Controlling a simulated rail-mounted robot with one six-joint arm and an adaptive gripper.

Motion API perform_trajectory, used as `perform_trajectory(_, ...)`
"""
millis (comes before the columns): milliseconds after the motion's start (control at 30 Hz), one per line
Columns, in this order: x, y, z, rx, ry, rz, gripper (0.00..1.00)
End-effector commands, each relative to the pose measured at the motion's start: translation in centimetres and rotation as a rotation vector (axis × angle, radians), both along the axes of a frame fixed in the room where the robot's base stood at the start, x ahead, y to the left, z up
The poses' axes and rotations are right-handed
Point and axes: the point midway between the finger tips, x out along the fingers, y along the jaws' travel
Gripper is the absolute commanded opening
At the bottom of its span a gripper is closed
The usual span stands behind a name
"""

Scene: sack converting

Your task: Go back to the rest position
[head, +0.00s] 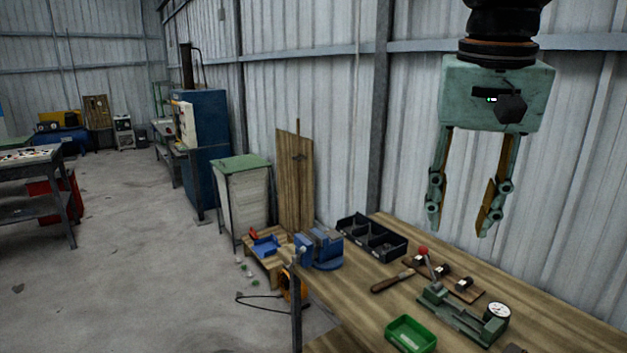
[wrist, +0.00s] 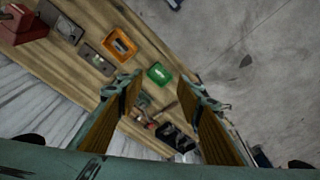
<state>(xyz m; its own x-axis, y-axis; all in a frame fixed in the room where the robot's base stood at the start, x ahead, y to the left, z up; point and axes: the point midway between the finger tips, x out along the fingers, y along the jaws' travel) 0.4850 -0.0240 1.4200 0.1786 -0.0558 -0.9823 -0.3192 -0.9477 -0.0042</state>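My gripper (head: 460,228) hangs at the upper right of the head view, pointing down, above the wooden workbench (head: 345,310). Its two fingers are well apart with nothing between them. The wrist view also shows my gripper (wrist: 167,92) with its fingers spread over the bench. No object is held.
On the bench are a green tray (head: 410,334), a green fixture with a dial gauge (head: 497,310), a black divided bin (head: 372,238) and a blue vise (head: 320,248). An orange tray (wrist: 120,45) shows in the wrist view. A corrugated wall stands behind; open floor (head: 130,260) lies left.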

Motion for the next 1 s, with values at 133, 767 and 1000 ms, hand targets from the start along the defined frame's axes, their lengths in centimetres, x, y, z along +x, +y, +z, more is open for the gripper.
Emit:
perform_trajectory(133,-2.8,0.4,-1.0,0.0,-0.018,0.039,0.34)
perform_trajectory(767,-13.7,1.6,-6.3,-0.011,-0.092,0.201,0.34)
perform_trajectory(1000,-17.5,2.0,-9.0,-0.019,-0.122,0.26,0.34)
